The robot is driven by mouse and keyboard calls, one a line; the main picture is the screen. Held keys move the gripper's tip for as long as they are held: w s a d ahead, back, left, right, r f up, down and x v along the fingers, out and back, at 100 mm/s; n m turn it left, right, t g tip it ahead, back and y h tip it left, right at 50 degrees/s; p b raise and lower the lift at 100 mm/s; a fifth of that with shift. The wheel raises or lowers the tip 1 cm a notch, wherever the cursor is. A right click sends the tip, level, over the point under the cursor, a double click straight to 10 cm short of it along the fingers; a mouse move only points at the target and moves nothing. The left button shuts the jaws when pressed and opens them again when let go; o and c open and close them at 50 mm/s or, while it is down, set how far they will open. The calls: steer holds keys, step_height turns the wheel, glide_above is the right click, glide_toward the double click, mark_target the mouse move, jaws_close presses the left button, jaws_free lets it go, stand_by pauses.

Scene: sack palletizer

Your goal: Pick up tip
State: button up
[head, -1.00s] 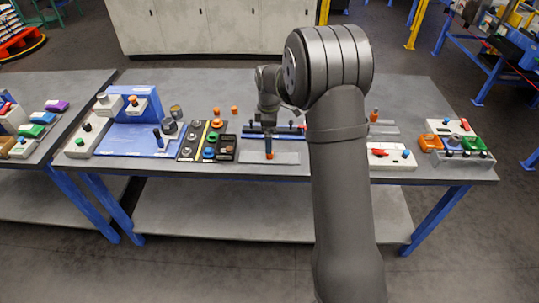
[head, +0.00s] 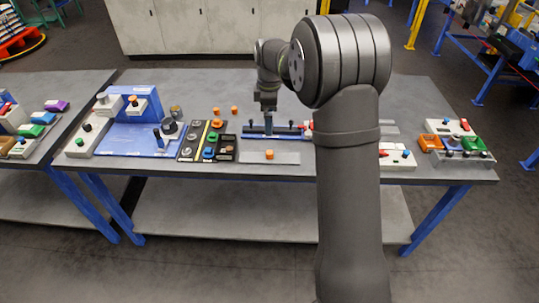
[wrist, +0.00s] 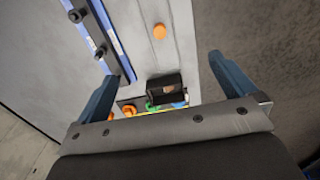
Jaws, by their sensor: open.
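No part is plainly marked as the tip. A small orange piece (head: 270,155) sits alone on a flat grey plate (head: 290,158) near the bench's front edge. In the wrist view the orange piece (wrist: 159,32) lies beyond my fingertips, between their lines. My gripper (head: 268,128) is above the bench, behind the orange piece, over the blue rail. In the wrist view its two blue fingers (wrist: 162,78) are wide apart with nothing held between them.
The blue rail (wrist: 113,38) with dark knobs runs beside the plate. A dark tray (head: 220,147) of coloured buttons stands left of the plate. Two orange pieces (head: 234,110) stand behind it. A blue panel station (head: 137,142) is farther left. My arm hides part of the bench's right side.

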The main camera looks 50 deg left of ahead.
step_height(320, 180, up, 2)
steer(key=shift+r, duration=0.2)
steer(key=shift+c, duration=0.2)
steer(key=c, duration=1)
steer(key=shift+c, duration=0.2)
